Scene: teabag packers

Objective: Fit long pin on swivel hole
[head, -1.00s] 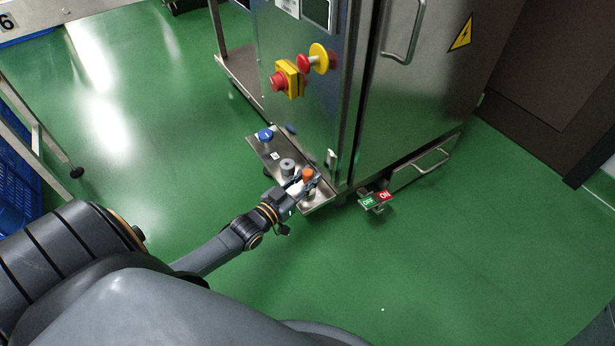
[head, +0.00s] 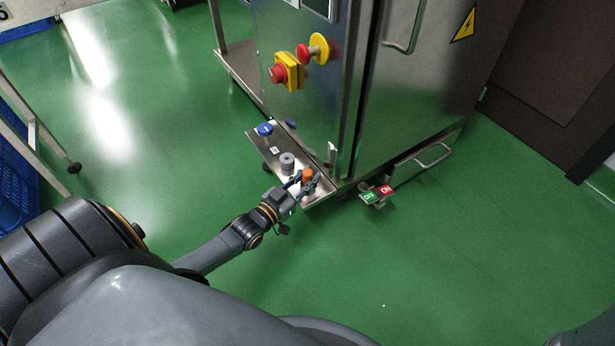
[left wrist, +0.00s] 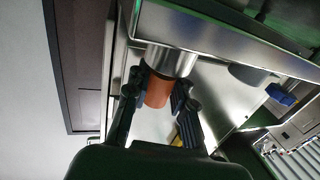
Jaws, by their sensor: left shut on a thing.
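An orange cylindrical piece (head: 307,175), probably the head of the long pin, stands near the front end of a metal shelf plate (head: 262,146). My left gripper (head: 306,184) is around it. In the left wrist view, the left gripper (left wrist: 163,96) is shut on the orange piece (left wrist: 157,93), with a finger on each side. The piece lines up with a shiny metal cylinder (left wrist: 172,61) at the plate. I cannot tell how deep any pin sits, and the swivel hole is hidden. My right gripper is not in view.
A grey cylinder (head: 287,162) and a blue knob (head: 265,130) stand farther along the plate. The steel cabinet (head: 430,100) rises close beside it. A green and red OFF/ON sign (head: 377,194) sticks out to the right. The green floor in front is clear.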

